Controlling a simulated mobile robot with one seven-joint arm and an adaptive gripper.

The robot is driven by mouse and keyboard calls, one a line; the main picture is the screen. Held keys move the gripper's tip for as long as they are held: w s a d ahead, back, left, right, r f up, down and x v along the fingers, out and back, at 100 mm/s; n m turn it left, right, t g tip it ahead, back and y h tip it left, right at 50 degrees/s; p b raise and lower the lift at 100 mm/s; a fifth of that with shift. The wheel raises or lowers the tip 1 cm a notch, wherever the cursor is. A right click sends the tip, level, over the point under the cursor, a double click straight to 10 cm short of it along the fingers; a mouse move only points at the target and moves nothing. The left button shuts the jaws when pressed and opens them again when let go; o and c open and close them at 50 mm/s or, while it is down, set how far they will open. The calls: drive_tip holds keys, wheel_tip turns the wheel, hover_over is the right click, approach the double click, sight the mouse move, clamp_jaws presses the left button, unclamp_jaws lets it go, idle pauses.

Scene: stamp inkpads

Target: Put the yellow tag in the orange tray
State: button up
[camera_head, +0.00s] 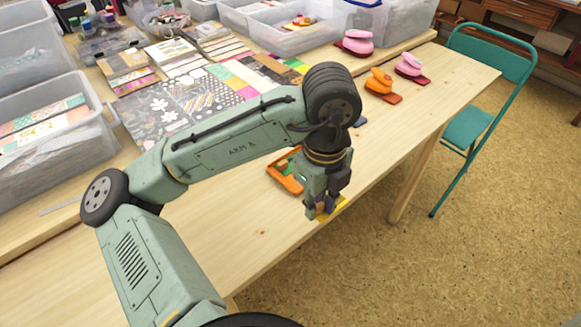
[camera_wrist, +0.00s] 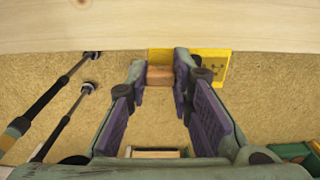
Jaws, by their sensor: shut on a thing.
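The yellow tag (camera_head: 341,206) is at my gripper's fingertips, by the table's front edge. In the wrist view the tag (camera_wrist: 214,68) shows as a yellow plate with small dark marks, reaching past the right finger. My gripper (camera_head: 322,209) points down and is shut on it; a brownish block (camera_wrist: 160,75) sits between the fingers (camera_wrist: 163,78), against the yellow. Whether the tag touches the table I cannot tell. The orange tray (camera_head: 283,179) lies on the table just left of my gripper, partly behind it, with something green inside.
Pink stamps (camera_head: 357,42) (camera_head: 409,65) and an orange stamp (camera_head: 378,81) stand on pads farther right. Patterned papers (camera_head: 160,120) and clear bins (camera_head: 40,150) fill the back and left. A teal chair (camera_head: 490,70) stands beyond the table. Bare wood (camera_head: 255,232) lies left of my gripper.

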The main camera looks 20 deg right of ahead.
drive_tip(key=w, duration=0.4)
drive_tip(key=w+p, duration=0.1)
drive_tip(key=w, duration=0.3)
drive_tip(key=w+f+p, duration=0.1)
drive_tip(key=w, duration=0.3)
drive_tip(key=shift+w+d+f, duration=0.1)
drive_tip(key=shift+w+d, duration=0.1)
drive_tip(key=shift+d, duration=0.15)
drive_tip(key=shift+f+p, duration=0.35)
drive_tip(key=shift+f, duration=1.4)
drive_tip(key=shift+f, duration=0.2)
drive_tip(key=o, duration=0.8)
drive_tip(key=shift+r, duration=0.15)
wheel_tip(320, 180, up, 12)
drive_tip(key=shift+r+b, duration=0.1)
drive_tip(key=shift+b, duration=0.5)
